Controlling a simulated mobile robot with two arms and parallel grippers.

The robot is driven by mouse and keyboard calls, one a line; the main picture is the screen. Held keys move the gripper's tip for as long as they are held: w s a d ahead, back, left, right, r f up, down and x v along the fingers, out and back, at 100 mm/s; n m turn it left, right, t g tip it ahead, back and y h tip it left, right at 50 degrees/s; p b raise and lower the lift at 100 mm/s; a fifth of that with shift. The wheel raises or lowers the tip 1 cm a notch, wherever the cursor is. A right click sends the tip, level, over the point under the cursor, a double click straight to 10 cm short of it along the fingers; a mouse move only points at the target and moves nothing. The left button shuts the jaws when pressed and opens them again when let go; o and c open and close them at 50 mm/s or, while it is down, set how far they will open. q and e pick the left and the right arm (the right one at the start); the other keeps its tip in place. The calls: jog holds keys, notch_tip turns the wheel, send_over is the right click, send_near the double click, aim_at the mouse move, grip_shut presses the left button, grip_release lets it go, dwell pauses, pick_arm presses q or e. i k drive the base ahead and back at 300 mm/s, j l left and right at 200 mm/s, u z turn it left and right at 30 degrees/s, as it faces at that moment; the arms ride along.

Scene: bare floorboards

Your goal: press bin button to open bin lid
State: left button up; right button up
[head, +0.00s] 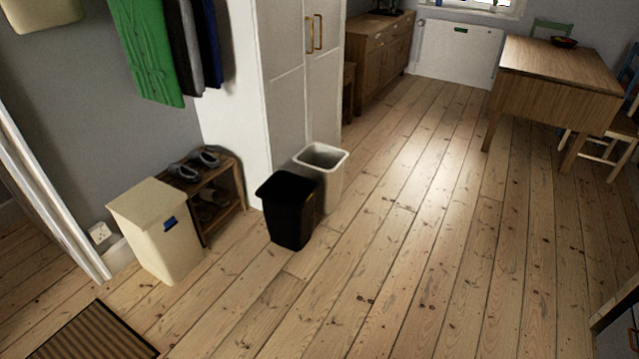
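A cream bin (155,232) stands on the floorboards at the left, in front of a shoe rack. Its flat lid (147,199) looks shut. A small blue patch (170,223), which looks like the button, is on its front face near the top right. A black bin (291,212) stands further right, its top dark; I cannot tell whether it has a lid. A white bin (331,182) with an open top stands just behind the black one. Neither of my grippers is in view.
A shoe rack (221,196) stands between the cream bin and a tall white wardrobe (300,90). A striped doormat (95,335) lies at the lower left. A wooden table (560,68) stands at the back right. The middle floor is clear.

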aim_at(170, 222)
jog(key=i+u, duration=0.45)
jog(key=u, duration=0.25)
jog(key=i+u, duration=0.35)
jog(key=i+l+u, duration=0.15)
jog(key=i+l, duration=0.55)
jog(key=i, duration=0.25)
jog(key=i+l+u, duration=0.15)
jog(key=i+l, duration=0.7)
jog(key=i+j, duration=0.05)
